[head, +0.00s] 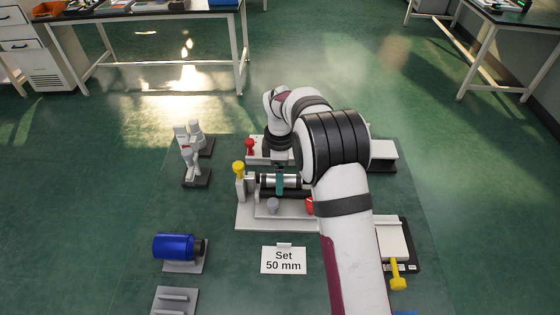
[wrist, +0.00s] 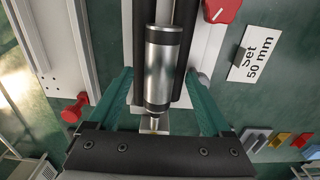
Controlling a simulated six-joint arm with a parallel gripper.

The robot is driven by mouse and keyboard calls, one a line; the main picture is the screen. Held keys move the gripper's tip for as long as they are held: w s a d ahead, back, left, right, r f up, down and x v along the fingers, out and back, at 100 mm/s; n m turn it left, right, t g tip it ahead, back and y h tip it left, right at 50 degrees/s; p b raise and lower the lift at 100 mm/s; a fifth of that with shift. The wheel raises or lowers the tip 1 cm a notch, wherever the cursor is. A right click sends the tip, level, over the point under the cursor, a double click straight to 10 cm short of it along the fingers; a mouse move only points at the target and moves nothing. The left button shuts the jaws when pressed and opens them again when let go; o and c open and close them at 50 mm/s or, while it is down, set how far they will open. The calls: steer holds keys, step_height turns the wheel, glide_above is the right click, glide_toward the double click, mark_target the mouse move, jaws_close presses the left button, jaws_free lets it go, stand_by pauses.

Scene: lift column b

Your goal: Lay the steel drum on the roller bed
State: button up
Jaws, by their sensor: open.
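The steel drum (wrist: 163,68) is a shiny cylinder with dark end bands. In the wrist view it lies lengthwise along the roller bed (wrist: 207,45), between two black rollers, and looks to rest on them. My gripper (wrist: 161,80) is open, with one teal finger on each side of the drum and a visible gap to it. In the head view my gripper (head: 280,180) is over the roller bed (head: 245,214), and the drum (head: 266,180) is partly hidden behind a teal finger. My arm hides the bed's right end.
A yellow knob (head: 239,168) rises at the bed's left end. A card (head: 284,260) reading "Set 50 mm" stands in front. A blue drum (head: 174,247) sits on a stand at left, near an empty cradle (head: 175,300). A grey-white fixture (head: 190,150) stands behind left. A red knob (head: 250,146) is behind the bed.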

step_height(320, 180, up, 15)
steer(key=s+d+r+m, duration=0.2)
steer(key=s+d+m, duration=0.15)
steer(key=s, duration=0.25)
steer(key=s+d+r+m, duration=0.2)
steer(key=s+r+m, duration=0.1)
steer(key=s+m, duration=0.25)
steer(key=s+d+f+m+y, duration=0.1)
steer(key=s+f+m, duration=0.2)
steer(key=s+m, duration=0.4)
steer(key=s+d+f+m, duration=0.1)
steer(key=s+f+m, duration=0.2)
steer(key=s+m, duration=0.4)
steer(key=s, duration=0.9)
steer(key=shift+s+d+f+m+y, duration=0.25)
steer(key=shift+s+m+y, duration=0.05)
steer(key=shift+s+y, duration=0.1)
